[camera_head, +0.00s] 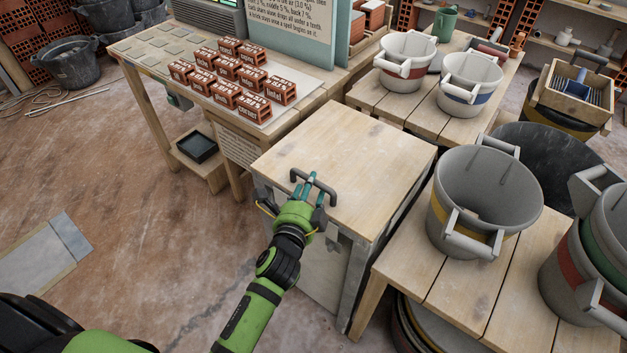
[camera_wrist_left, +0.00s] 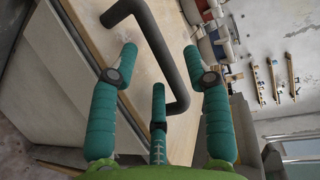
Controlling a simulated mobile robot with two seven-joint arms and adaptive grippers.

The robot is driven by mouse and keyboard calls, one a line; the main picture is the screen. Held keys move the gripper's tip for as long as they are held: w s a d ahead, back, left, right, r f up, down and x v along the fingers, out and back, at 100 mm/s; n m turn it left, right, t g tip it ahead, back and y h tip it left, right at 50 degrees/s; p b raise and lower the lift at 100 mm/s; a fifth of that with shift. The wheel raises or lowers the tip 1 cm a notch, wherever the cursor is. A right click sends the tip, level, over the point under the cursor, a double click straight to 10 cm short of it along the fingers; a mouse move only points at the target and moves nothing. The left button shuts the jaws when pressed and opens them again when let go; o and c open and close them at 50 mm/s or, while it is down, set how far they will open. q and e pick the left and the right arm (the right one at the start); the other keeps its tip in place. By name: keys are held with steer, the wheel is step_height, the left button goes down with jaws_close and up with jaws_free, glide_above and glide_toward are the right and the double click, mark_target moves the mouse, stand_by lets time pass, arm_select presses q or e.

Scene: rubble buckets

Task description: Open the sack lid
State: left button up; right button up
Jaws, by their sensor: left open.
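The sack lid (camera_head: 345,150) is a flat pale wooden top, lying level on a grey bin (camera_head: 320,270) in the middle of the head view. A dark bent bar handle (camera_head: 296,175) stands near its front left edge. It also shows as a dark bar (camera_wrist_left: 160,45) in the left wrist view. My left gripper (camera_head: 313,182) is at the handle, with teal fingers spread. In the left wrist view the gripper (camera_wrist_left: 158,72) has fingers on either side of the bar, apart from each other. I cannot tell whether they touch it. My right gripper is not in view.
A bench with several labelled red bricks (camera_head: 253,105) stands behind left. Grey buckets (camera_head: 484,192) stand on a slatted wooden bench close on the right; more buckets (camera_head: 404,61) stand behind. The floor at left is mostly open.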

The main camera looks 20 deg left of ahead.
arm_select(q)
steer(key=shift+w+a+f, duration=0.1)
steer(key=shift+w+f, duration=0.05)
steer(key=shift+w, duration=0.6)
steer(key=shift+w+f, duration=0.15)
steer(key=shift+w, duration=0.6)
